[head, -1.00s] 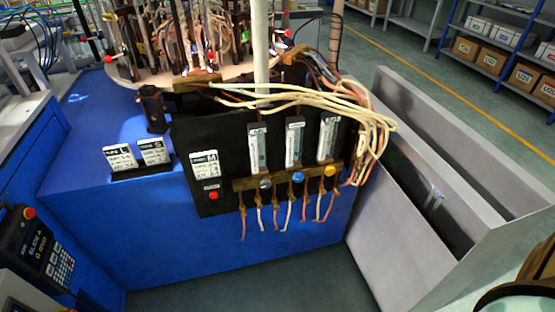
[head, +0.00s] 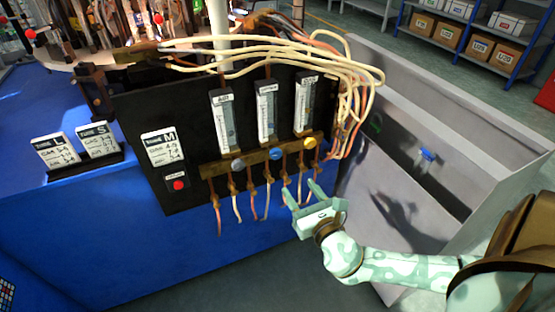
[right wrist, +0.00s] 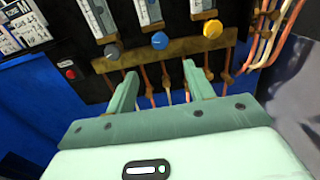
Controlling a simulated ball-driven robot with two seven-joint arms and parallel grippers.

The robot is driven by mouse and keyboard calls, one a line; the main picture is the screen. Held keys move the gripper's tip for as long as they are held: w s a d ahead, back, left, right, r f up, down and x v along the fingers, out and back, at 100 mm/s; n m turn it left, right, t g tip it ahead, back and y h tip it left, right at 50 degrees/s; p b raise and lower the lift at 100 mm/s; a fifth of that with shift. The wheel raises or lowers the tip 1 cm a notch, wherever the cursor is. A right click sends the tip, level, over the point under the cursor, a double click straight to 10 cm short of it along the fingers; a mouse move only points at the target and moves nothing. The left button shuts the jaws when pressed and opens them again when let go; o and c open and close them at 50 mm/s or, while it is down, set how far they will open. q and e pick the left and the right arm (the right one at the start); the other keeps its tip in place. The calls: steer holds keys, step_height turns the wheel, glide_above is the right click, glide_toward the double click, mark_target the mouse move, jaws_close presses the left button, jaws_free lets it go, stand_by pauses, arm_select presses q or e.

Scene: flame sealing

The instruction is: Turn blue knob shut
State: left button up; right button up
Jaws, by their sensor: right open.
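The blue knob (head: 276,154) sits in the middle of a brass bar on the black panel, under the middle flow tube. It also shows in the right wrist view (right wrist: 159,41), above and ahead of my fingers. A grey knob (head: 238,164) is to its left and a yellow knob (head: 310,143) to its right. My right gripper (head: 301,190) is open and empty, below and slightly right of the blue knob, apart from it. In the right wrist view its two fingers (right wrist: 159,82) point toward the bar. My left gripper is not in view.
Orange and white hoses (head: 268,195) hang below the brass bar (head: 219,168), close to my right fingertips. Pale hoses loop above the panel (head: 160,112). A grey metal bin (head: 400,215) stands at the right. Label cards (head: 57,151) stand on the blue bench at the left.

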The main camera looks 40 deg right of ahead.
mark_target(277, 156)
steer(key=b+x, duration=0.1)
steer(key=x, duration=0.3)
steer(key=b+x, duration=0.2)
steer(key=x, duration=0.2)
steer(key=b+x, duration=0.1)
steer(key=x, duration=0.4)
steer(key=shift+f, duration=0.3)
steer(key=shift+w+d+r, duration=0.15)
steer(key=shift+w, duration=0.2)
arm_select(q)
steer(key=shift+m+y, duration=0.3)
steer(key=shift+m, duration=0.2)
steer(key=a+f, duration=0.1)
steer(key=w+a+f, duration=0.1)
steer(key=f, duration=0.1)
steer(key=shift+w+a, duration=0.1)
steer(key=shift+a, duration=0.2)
arm_select(e)
steer(key=c, duration=0.9)
